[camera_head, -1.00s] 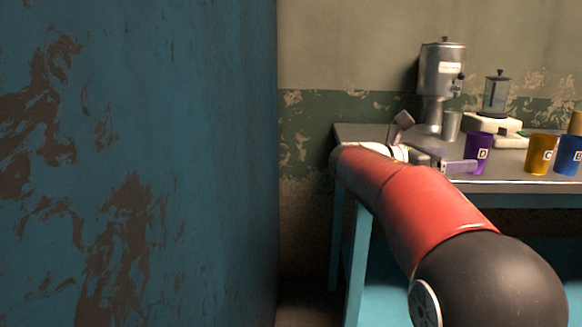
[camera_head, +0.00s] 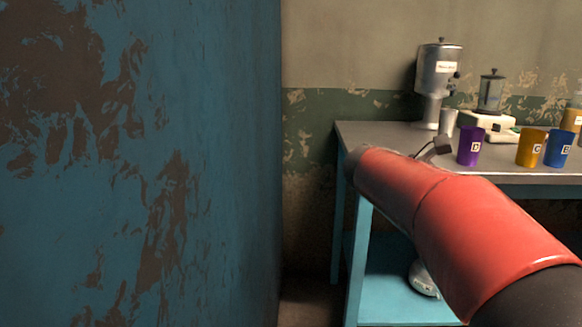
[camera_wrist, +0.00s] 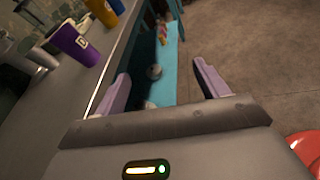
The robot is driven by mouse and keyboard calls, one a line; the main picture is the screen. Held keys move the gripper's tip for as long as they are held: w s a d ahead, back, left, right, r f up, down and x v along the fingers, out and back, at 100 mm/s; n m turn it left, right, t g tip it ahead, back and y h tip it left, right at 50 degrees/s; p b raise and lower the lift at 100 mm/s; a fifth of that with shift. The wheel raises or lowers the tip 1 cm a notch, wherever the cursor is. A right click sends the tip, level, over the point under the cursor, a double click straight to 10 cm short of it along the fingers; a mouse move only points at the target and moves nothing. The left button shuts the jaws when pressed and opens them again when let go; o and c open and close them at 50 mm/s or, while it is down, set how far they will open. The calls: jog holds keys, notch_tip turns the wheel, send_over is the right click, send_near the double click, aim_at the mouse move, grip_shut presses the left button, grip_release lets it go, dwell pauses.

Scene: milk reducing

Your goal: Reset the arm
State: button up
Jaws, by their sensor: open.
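My red arm reaches in from the lower right of the head view toward the table's front edge. My gripper (camera_wrist: 161,85) shows in the wrist view with its two pale purple fingers spread wide and nothing between them. Only a small grey part of the gripper (camera_head: 436,147) shows in the head view, behind the arm. In the wrist view the fingers are over the table's front edge, with the lower shelf and floor beyond. A purple cup (camera_head: 469,146) stands on the table close to the gripper and also shows in the wrist view (camera_wrist: 74,45), apart from the fingers.
The grey-topped table (camera_head: 375,133) also holds an orange cup (camera_head: 530,148), a blue cup (camera_head: 558,149), a metal dispenser (camera_head: 438,85), a metal cup (camera_head: 447,122) and a blender (camera_head: 490,95). A worn blue wall (camera_head: 140,160) fills the left. Open floor (camera_wrist: 265,60) lies beside the table.

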jog(key=s+a+f+m+t+y, duration=0.1)
jog(key=s+a+f+m+y, duration=0.6)
jog(key=s+f, duration=0.3)
jog(key=s+a+f+m+t+y, duration=0.1)
jog(key=s+a+f+m+y, duration=0.6)
jog(key=s, duration=0.5)
notch_tip(320, 180, down, 3)
jog(key=a+m, duration=0.2)
jog(key=m, duration=0.1)
jog(key=shift+s+t+y, duration=0.25)
jog(key=shift+t+y, duration=0.05)
jog(key=shift+t, duration=0.1)
